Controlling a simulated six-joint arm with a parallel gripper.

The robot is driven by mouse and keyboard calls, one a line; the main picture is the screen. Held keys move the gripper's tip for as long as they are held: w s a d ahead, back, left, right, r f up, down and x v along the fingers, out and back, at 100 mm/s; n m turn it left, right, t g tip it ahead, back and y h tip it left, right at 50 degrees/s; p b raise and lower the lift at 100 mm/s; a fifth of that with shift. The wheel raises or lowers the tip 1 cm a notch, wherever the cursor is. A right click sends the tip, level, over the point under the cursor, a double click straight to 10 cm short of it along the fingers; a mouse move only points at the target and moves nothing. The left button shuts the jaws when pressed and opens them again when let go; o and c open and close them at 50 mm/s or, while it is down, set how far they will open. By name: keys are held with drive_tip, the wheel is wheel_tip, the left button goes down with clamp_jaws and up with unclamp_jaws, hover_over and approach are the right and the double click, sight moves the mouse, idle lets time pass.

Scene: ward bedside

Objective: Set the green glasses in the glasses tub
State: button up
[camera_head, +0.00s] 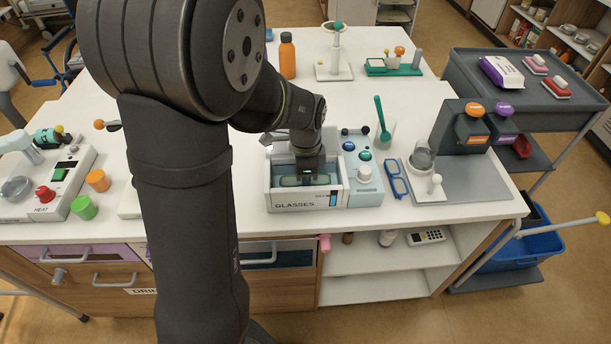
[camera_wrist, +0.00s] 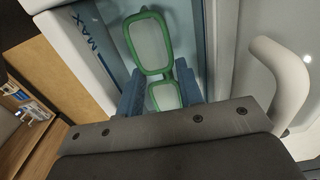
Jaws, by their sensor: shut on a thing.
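The glasses tub (camera_head: 340,196) is a white open box with a pale blue inside and a GLASSES label, near the front edge of the white table. My gripper (camera_head: 306,177) points down into its opening. It is shut on the green glasses (camera_wrist: 157,72), gripped near the middle of the frame between blue fingers. The glasses (camera_head: 290,181) are within the tub's walls in the head view. The tub's inner wall with MAX lettering (camera_wrist: 85,32) shows beside them in the wrist view. I cannot tell whether the glasses touch the tub's floor.
Right of the tub stand a pale device with knobs (camera_head: 364,184), blue glasses (camera_head: 396,182) and a grey mat (camera_head: 462,180) with dispensers. A cup with a green spoon (camera_head: 381,118) stands behind. Bottle caps and a HEAT device (camera_head: 52,190) are at left.

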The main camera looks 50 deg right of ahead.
drive_tip(key=shift+f, duration=0.45)
drive_tip(key=o, duration=1)
drive_tip(key=shift+o, duration=0.7)
drive_tip(key=shift+r, duration=1.65)
drive_tip(key=shift+o, duration=0.7)
drive_tip(key=shift+r, duration=0.3)
drive_tip(key=shift+o, duration=0.2)
drive_tip(key=shift+r, duration=2.1)
drive_tip(key=shift+o, duration=0.2)
